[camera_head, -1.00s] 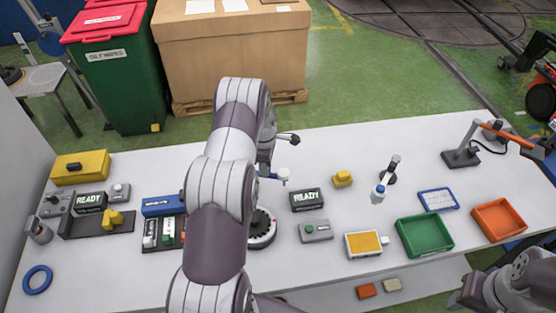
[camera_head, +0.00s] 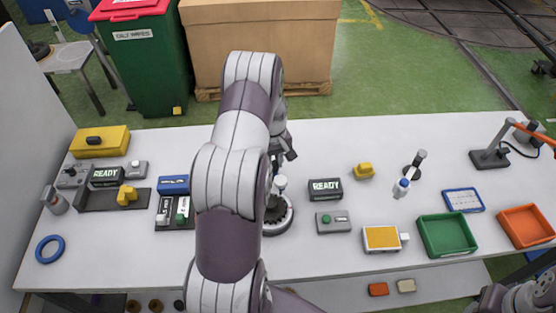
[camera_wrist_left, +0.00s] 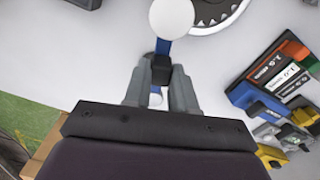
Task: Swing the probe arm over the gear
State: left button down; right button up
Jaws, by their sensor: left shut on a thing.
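The probe arm (camera_wrist_left: 163,47) is a blue bar with a white round knob (camera_wrist_left: 172,15) and a black block. My left gripper (camera_wrist_left: 160,85) is shut on the black block. The gear (camera_wrist_left: 212,14) is a dark toothed disc at the top of the left wrist view, just right of the knob. In the head view the knob (camera_head: 281,181) shows at the far side of the gear (camera_head: 283,222), which my left arm partly covers. My left gripper (camera_head: 283,150) is beyond the gear there. My right gripper (camera_head: 485,304) is cut off at the bottom right.
A tray of coloured blocks (camera_head: 176,212) lies left. A green tray (camera_head: 447,235) and an orange tray (camera_head: 527,226) sit at the right. White table shows clear behind the gear.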

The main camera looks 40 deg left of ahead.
pick_arm(q)
jog(key=shift+s+a+f+m+b, duration=0.1)
jog(key=shift+s+a+m+b, duration=0.25)
jog(key=shift+m, duration=0.45)
jog(key=shift+s+a+m, duration=0.15)
jog(key=shift+s+m, duration=0.25)
jog(key=shift+m, duration=0.4)
jog(key=c, duration=0.9)
grip_release()
jog(key=shift+r, duration=0.2)
notch_tip(320, 180, up, 12)
jog(key=b, duration=0.2)
jog(key=shift+r+b, duration=0.2)
jog(key=shift+b, duration=0.1)
